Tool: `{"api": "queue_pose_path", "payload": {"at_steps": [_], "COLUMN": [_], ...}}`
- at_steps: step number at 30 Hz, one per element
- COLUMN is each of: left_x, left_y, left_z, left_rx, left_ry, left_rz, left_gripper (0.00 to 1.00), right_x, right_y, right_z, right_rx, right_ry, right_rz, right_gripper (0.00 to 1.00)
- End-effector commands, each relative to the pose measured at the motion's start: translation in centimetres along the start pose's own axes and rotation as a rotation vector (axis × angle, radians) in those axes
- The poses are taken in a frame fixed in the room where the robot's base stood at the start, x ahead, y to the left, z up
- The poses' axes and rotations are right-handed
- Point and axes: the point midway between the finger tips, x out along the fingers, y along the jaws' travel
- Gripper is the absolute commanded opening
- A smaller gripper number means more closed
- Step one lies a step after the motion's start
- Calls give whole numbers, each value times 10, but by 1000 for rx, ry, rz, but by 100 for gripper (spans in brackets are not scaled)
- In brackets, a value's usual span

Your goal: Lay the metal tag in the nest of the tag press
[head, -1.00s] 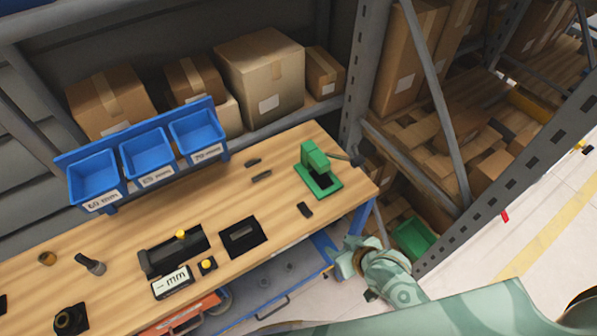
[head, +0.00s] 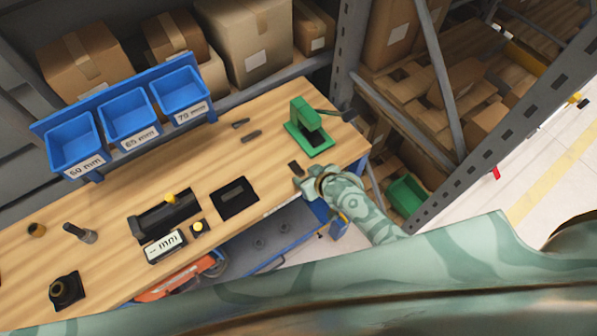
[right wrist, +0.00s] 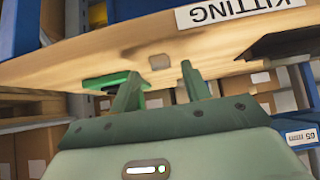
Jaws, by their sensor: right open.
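The tag press (head: 306,122) is green and stands at the right end of the wooden bench, its lever to the right. Part of its green base (right wrist: 107,80) shows in the right wrist view. A small dark flat piece, which looks like the metal tag (head: 295,168), lies on the bench in front of the press; it appears as a small greyish patch (right wrist: 159,62) in the right wrist view. My right gripper (head: 299,184) is open and empty, close to this piece at the bench's front edge. The press nest is hard to make out. My left gripper is not in view.
Two dark slim pieces (head: 252,135) lie behind, left of the press. A black slotted plate (head: 234,210), a measuring fixture with a display (head: 165,247) and blue bins (head: 129,120) are further left. A shelf upright (head: 348,60) rises behind the bench's right end.

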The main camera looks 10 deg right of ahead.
Motion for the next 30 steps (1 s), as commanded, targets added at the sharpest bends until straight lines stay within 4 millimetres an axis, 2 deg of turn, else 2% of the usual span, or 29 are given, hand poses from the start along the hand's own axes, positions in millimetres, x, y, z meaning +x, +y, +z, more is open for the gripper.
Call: {"api": "queue_pose_path", "payload": {"at_steps": [1,4,11,12,16,17,30], "left_x": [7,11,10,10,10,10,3], "left_y": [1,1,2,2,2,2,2], "left_z": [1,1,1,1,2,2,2], "left_rx": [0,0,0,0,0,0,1], "left_ry": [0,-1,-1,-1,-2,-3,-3], "left_rz": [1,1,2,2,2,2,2], "left_gripper": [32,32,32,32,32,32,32], "right_x": [10,20,21,21,21,21,16], "right_y": [0,0,0,0,0,0,0], "right_z": [2,2,1,1,1,1,-4], "right_rx": [0,1,1,1,1,1,1], "right_ry": [-1,0,-1,-1,-1,-1,-1], "right_rz": [0,0,0,0,0,0,1], "right_gripper": [47,47,47,42,6,0,0]}}
